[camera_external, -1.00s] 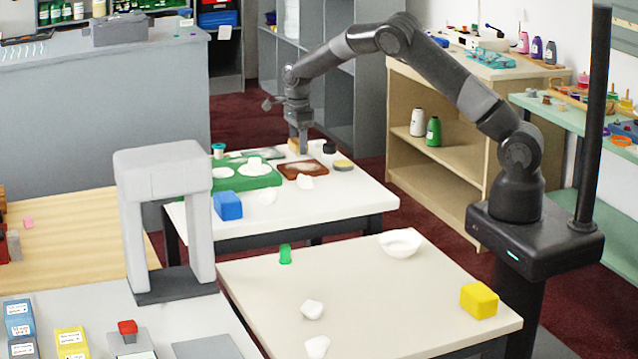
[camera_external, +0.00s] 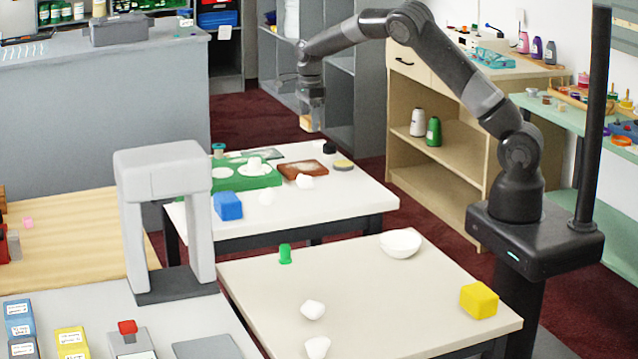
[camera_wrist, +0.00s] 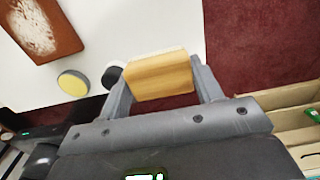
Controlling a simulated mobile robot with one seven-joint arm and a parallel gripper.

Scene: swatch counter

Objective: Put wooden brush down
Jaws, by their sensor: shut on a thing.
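The wooden brush (camera_wrist: 159,76) is a light tan block held between the two fingers of my gripper (camera_wrist: 162,84) in the wrist view. In the external view the brush (camera_external: 305,121) shows as a small tan patch at the tip of my gripper (camera_external: 311,122). My gripper is shut on it and holds it raised near the far right edge of the back white table (camera_external: 340,205). In the wrist view, dark red floor shows beyond the table edge on the right. The underside of the brush is hidden.
The back table bears a brown tray (camera_external: 302,170), a green tray (camera_external: 245,182), a dark round jar (camera_external: 329,147), a yellow-topped disc (camera_external: 343,166) and a blue block (camera_external: 228,206). Its right front part is clear. A wooden cabinet (camera_external: 440,165) stands to the right.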

